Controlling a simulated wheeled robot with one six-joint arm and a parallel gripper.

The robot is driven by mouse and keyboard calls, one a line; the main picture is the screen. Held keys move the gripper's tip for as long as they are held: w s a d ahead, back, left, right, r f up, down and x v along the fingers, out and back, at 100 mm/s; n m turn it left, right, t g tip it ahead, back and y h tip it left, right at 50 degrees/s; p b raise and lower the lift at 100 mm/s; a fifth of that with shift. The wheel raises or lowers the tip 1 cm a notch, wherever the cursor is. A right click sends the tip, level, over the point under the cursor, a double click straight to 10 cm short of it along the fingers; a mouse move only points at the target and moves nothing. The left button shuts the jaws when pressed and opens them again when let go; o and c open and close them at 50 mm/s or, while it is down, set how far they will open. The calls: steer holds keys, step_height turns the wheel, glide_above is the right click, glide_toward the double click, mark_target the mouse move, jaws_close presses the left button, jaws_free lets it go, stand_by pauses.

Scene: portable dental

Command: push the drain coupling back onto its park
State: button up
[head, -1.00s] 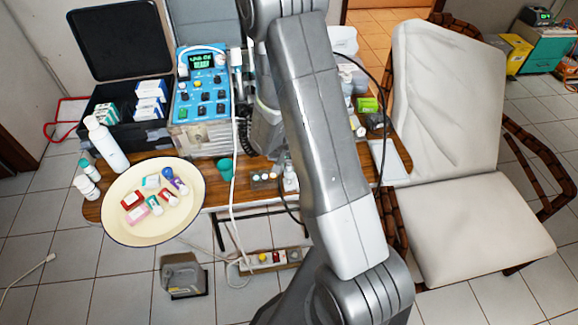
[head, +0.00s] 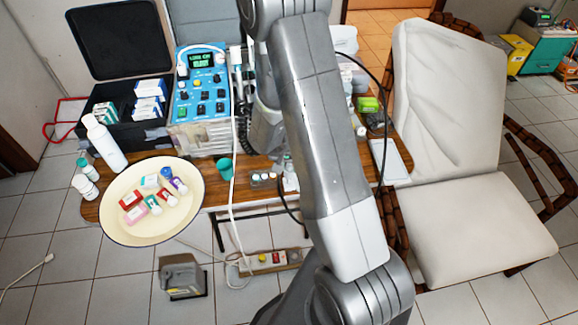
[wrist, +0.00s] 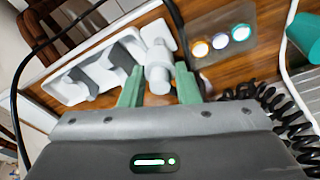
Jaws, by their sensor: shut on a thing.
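In the wrist view my gripper (wrist: 159,84) has its two green fingers closed on a pale, stubby cylindrical piece, which I take to be the drain coupling (wrist: 157,67). The coupling stands upright-looking between the fingers, in front of a white bracket (wrist: 152,32) that may be its park. I cannot tell whether the coupling is fully seated or only touching the bracket. In the head view my arm hides most of the gripper and the coupling. A small white stand (head: 290,183) shows at the table's front edge beside the arm.
A white tray with grey inserts (wrist: 88,76) lies left of the fingers. A holder with several round caps (wrist: 222,41), a green cup (wrist: 304,36) and a black coiled cord (wrist: 270,100) lie right. The blue unit (head: 202,85) and cream basin (head: 118,225) stand farther left.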

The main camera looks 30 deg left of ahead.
steer(key=shift+f, duration=0.15)
steer(key=shift+f+b, duration=1.05)
steer(key=shift+b, duration=0.35)
steer(key=shift+f+b, duration=0.8)
steer(key=shift+b, duration=0.35)
stand_by(0.6)
steer(key=o, duration=1.1)
steer(key=r, duration=0.4)
steer(key=s+r, duration=0.1)
steer(key=r, duration=0.4)
steer(key=s+r, duration=0.1)
steer(key=r, duration=0.3)
steer(key=shift+d+r, duration=0.3)
steer(key=shift+r, duration=0.05)
steer(key=shift+f, duration=0.1)
steer(key=f, duration=0.4)
steer(key=w+f, duration=0.1)
steer(key=f, duration=0.4)
steer(key=w+f, duration=0.1)
steer(key=f, duration=0.3)
steer(key=shift+a+f, duration=0.25)
steer(key=shift+a, duration=0.05)
